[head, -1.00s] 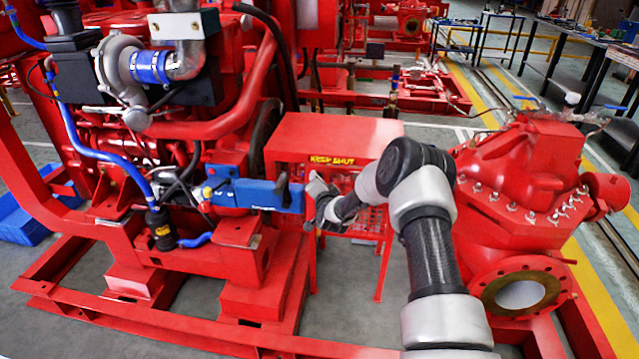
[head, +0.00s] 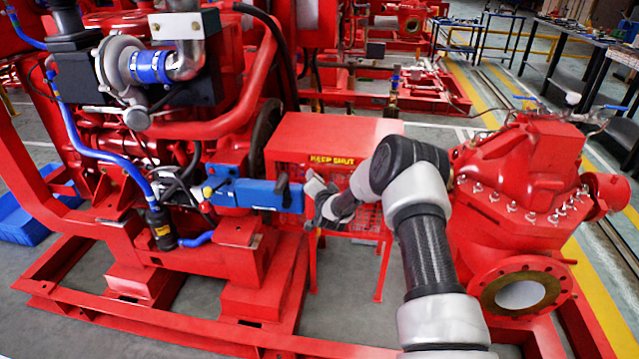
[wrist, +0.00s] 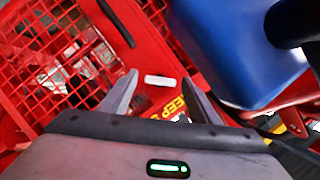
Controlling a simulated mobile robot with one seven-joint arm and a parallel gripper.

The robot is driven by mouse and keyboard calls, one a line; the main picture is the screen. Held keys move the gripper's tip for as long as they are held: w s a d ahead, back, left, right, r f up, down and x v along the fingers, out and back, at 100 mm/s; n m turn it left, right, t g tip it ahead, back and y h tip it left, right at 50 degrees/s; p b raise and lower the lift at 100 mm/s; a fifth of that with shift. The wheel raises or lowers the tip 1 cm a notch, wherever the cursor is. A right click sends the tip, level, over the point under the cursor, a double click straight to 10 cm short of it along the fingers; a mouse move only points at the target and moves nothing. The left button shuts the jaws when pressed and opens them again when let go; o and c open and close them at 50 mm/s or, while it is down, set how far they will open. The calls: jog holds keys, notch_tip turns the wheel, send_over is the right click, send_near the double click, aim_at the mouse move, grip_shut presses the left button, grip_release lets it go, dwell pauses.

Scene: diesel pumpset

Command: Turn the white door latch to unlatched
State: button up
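The white latch (wrist: 159,81) is a small pale bar on a red door panel (wrist: 150,45), seen in the wrist view beside yellow lettering. My gripper (wrist: 159,76) is open, with one grey finger to the left of the latch and the other to the right. The latch shows between the fingertips, and I see no finger touching it. In the head view my gripper (head: 313,187) is at the front of the red cabinet marked "KEEP SHUT" (head: 332,160). The latch cannot be made out there.
A blue box-shaped part (head: 250,193) on the engine side lies just left of my gripper; it looms at upper right in the wrist view (wrist: 225,50). Red mesh (wrist: 60,55) fills the wrist view's left. A red pump (head: 525,185) stands right of my arm.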

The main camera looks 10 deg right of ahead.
jog(key=shift+s, duration=0.1)
jog(key=p+v, duration=0.3)
jog(key=v, duration=1.4)
jog(key=shift+s+d, duration=0.1)
jog(key=shift+s, duration=0.05)
